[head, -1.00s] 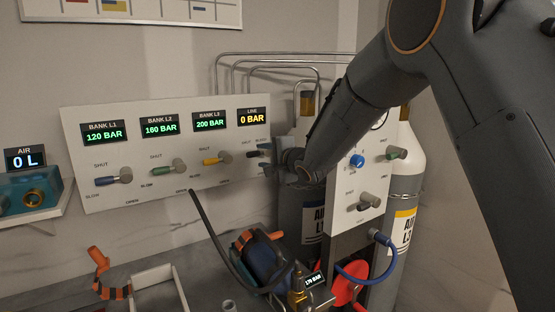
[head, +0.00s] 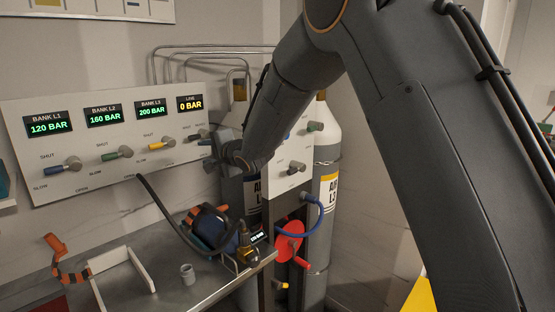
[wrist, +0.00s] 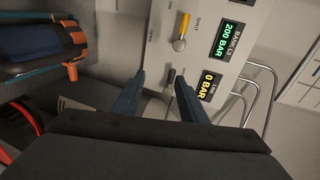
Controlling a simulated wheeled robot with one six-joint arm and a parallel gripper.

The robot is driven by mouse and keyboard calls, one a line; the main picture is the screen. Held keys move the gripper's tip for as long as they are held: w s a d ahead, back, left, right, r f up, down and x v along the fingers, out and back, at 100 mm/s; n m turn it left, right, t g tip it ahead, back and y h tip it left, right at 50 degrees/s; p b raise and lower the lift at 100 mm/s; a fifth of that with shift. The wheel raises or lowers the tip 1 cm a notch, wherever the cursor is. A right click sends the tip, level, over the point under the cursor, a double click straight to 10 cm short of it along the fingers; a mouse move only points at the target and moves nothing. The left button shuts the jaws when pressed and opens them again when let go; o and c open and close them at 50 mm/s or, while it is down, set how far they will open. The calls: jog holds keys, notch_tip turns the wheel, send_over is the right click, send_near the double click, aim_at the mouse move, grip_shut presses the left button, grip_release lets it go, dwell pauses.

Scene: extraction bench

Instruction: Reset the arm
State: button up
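My arm reaches from the upper right across the head view to the valve panel (head: 95,185). My gripper (head: 210,160) is at the panel's lower right edge, close to the dark-handled line valve (head: 197,137). In the wrist view my gripper (wrist: 160,77) has its two fingers apart. The dark line valve handle (wrist: 171,76) appears between the fingertips; I cannot tell whether they touch it. The line display (head: 190,104) reads 0 BAR. The bank displays read 120, 160 and 200 BAR.
Gas cylinders (head: 330,140) and a smaller panel (head: 290,178) stand beside and behind my forearm.

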jog(key=s+d+f+n+g+h, duration=0.1)
jog(key=s+d+f+h, duration=0.25)
jog(key=d, duration=0.55)
jog(key=s+d+f+n+g+h, duration=0.1)
jog(key=s+d+f+h, duration=0.2)
jog(key=d, duration=0.5)
jog(key=s+d+f+n+g+h, duration=0.15)
jog(key=s+d+f, duration=0.25)
jog(key=d, duration=0.5)
jog(key=s+d+f+n+g, duration=0.1)
jog(key=s+d+f+g, duration=0.1)
jog(key=s+d, duration=0.3)
jog(key=s+d+f+n+g+h, duration=0.1)
jog(key=s+d, duration=0.4)
jog(key=s, duration=0.8)
jog(key=s+d+f+n+g+h+b, duration=0.1)
jog(key=s+d+f+n+g, duration=0.2)
jog(key=s, duration=0.6)
notch_tip(320, 180, down, 2)
jog(key=shift+s+d+f, duration=0.2)
jog(key=shift+s+d, duration=0.1)
jog(key=shift+d, duration=0.65)
jog(key=shift+n, duration=0.25)
